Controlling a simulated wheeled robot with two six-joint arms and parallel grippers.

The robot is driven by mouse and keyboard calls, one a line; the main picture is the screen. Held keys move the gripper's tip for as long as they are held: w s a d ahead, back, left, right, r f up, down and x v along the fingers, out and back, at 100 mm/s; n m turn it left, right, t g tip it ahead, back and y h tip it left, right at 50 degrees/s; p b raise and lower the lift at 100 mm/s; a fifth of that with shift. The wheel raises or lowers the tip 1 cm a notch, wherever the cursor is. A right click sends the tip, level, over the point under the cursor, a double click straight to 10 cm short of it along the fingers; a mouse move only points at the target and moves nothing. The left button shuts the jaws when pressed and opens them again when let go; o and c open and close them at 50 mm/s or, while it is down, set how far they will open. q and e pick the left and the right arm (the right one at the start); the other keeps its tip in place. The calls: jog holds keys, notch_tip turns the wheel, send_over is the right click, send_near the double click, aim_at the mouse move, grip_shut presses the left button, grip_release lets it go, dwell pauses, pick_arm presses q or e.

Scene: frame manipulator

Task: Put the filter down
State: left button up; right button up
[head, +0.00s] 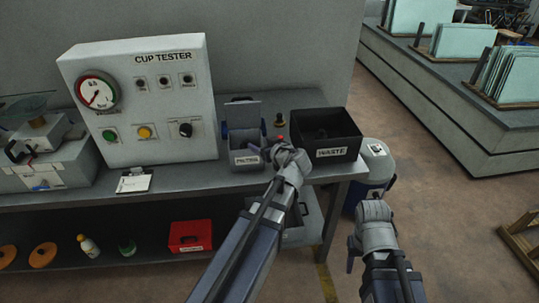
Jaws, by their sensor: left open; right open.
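My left gripper (278,152) is open, between a small grey bin (246,165) and the black waste box (326,148). The bin's label seems to read "FILTERS", and its lid stands up. One dark finger of the gripper reaches over or beside the bin's right edge; I cannot tell if it touches. I cannot make out a filter; the gripper and arm hide part of the bench there. My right gripper (360,245) is open and empty, low in front of the bench's right end, apart from the bench.
The cup tester (150,125) with its gauge and buttons stands at the bench's back left. A clipboard (134,182) lies before it. A small dark-and-brass part (279,121) stands behind my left gripper. A blue-grey drum (376,170) stands right of the bench (205,180).

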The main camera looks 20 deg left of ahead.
pick_arm(q)
jog(key=s+d+f+m+g+h, duration=0.3)
jog(key=s+d+f+m, duration=0.1)
jog(key=s+d, duration=0.3)
jog(key=s+d+f+m+g+h, duration=0.3)
jog(key=s+d+f+m, duration=0.2)
jog(key=d, duration=0.6)
jog(key=s+d+f+m+g+h, duration=0.2)
jog(key=s+d+f+m+h, duration=0.1)
jog(key=s+d, duration=0.5)
jog(key=shift+s+d+f+m+g+h, duration=0.3)
jog(key=shift+s+d+f+m+g, duration=0.1)
jog(key=shift+s+f+m, duration=0.5)
jog(key=shift+r, duration=0.1)
jog(key=shift+c, duration=0.3)
